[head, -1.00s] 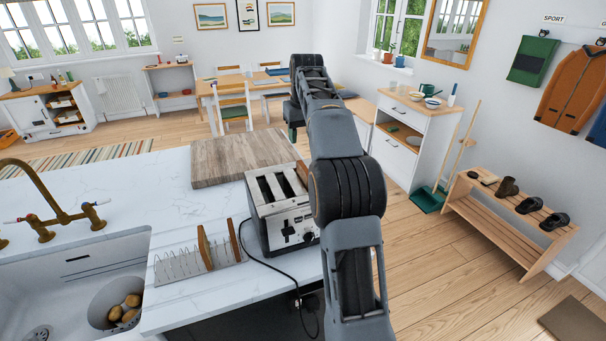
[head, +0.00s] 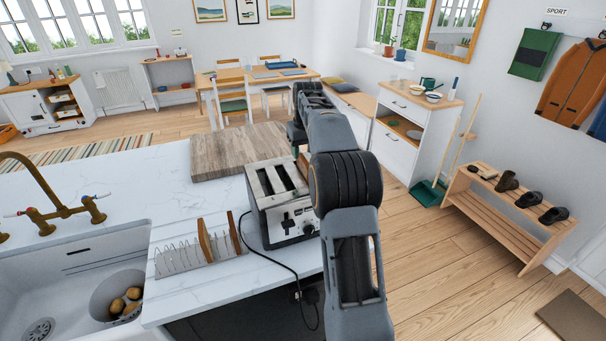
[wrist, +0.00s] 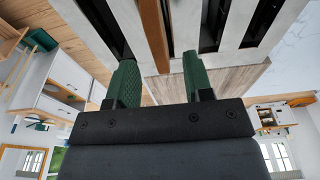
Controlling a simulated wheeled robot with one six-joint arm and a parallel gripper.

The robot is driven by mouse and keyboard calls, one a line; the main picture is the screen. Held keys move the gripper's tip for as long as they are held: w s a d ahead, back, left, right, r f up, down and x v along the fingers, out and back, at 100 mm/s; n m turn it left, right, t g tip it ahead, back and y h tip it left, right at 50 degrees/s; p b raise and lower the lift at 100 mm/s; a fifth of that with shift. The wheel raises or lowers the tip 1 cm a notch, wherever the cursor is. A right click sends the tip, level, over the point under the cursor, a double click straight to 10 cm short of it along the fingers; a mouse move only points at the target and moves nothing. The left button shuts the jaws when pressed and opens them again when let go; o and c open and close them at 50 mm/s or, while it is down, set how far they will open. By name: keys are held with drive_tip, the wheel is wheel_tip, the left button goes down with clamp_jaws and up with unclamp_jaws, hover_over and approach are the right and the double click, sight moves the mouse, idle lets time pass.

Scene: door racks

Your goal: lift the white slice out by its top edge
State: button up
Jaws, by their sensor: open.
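The toaster (head: 280,222) stands on the white worktop in the head view, with two dark slots showing and its right part hidden by my arm. In the wrist view its pale top (wrist: 180,20) has several dark slots. A slice's brown top edge (wrist: 153,35) stands up from the toaster there; its white faces do not show. A bit of brown also shows beside my arm in the head view (head: 303,162). My gripper (wrist: 160,78) is open, with green fingertips to either side of the brown edge's near end and no visible contact.
A wire rack (head: 182,259) with two brown slices stands left of the toaster. A wooden board (head: 235,152) lies behind it. A black cable (head: 285,268) runs over the front edge. A sink (head: 75,270) is at left.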

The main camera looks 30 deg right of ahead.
sight(304, 158)
drive_tip(key=shift+w+d+f, duration=0.1)
drive_tip(key=shift+w+f, duration=0.05)
drive_tip(key=shift+f, duration=0.85)
drive_tip(key=shift+w+f, duration=0.1)
drive_tip(key=shift+f, duration=0.9)
clamp_jaws()
